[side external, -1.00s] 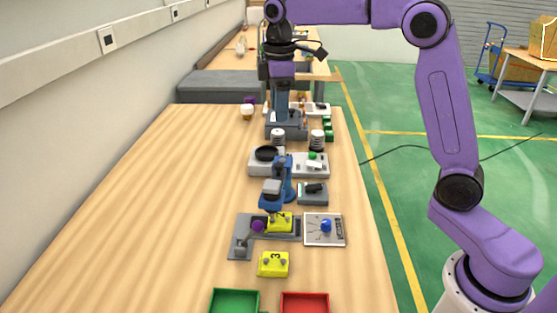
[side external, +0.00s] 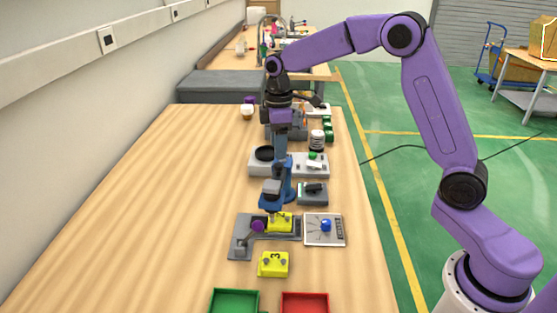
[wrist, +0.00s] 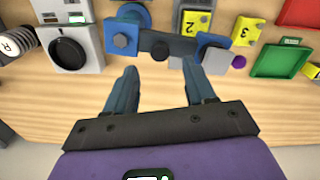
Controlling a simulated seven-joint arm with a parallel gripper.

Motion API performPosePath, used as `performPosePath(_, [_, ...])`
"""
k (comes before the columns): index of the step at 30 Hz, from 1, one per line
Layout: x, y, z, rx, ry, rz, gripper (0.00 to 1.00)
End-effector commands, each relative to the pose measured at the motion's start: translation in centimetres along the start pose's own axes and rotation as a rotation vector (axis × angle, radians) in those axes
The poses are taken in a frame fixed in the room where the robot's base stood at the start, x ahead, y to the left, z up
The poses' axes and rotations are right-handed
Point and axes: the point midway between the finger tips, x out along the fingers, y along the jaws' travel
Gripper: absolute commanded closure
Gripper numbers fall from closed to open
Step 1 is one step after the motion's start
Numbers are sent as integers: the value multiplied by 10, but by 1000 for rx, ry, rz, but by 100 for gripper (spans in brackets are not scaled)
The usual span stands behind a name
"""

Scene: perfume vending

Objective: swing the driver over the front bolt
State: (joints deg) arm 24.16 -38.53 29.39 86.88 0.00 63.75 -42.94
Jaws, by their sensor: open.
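The blue driver (side external: 283,182) stands on the table just behind the clamp fixture (side external: 240,245). Its grey-capped head (side external: 271,188) hangs by the yellow block marked 2 (side external: 281,222), which sits in the fixture. The head partly hides that block's bolts, so I cannot tell which bolt it is over. In the wrist view a dark arm (wrist: 166,44) runs from the blue post (wrist: 130,15) to the head (wrist: 215,58). My gripper (wrist: 158,72) is open and empty. Its fingers point down, with the dark arm just beyond the fingertips. In the side view my gripper (side external: 281,152) is above and behind the driver.
A loose yellow block marked 3 (side external: 273,265) lies in front of the fixture. A panel with a blue knob (side external: 326,226) is at right. Green (side external: 234,300) and red (side external: 304,302) trays are at the front. The table's left side is clear.

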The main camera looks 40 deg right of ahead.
Motion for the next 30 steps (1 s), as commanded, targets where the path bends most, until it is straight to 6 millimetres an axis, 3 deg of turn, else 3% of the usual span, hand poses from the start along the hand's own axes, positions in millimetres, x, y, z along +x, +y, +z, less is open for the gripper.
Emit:
performPosePath(3, [22,0,0,0,-3,-2,46])
performPosePath(9, [45,0,0,-1,-2,-2,46])
performPosePath(22, [54,0,0,-1,0,0,46])
performPosePath(23, [54,0,0,-1,0,0,52])
performPosePath(27, [54,0,0,-1,0,0,98])
performPosePath(30, [54,0,0,-1,0,0,100])
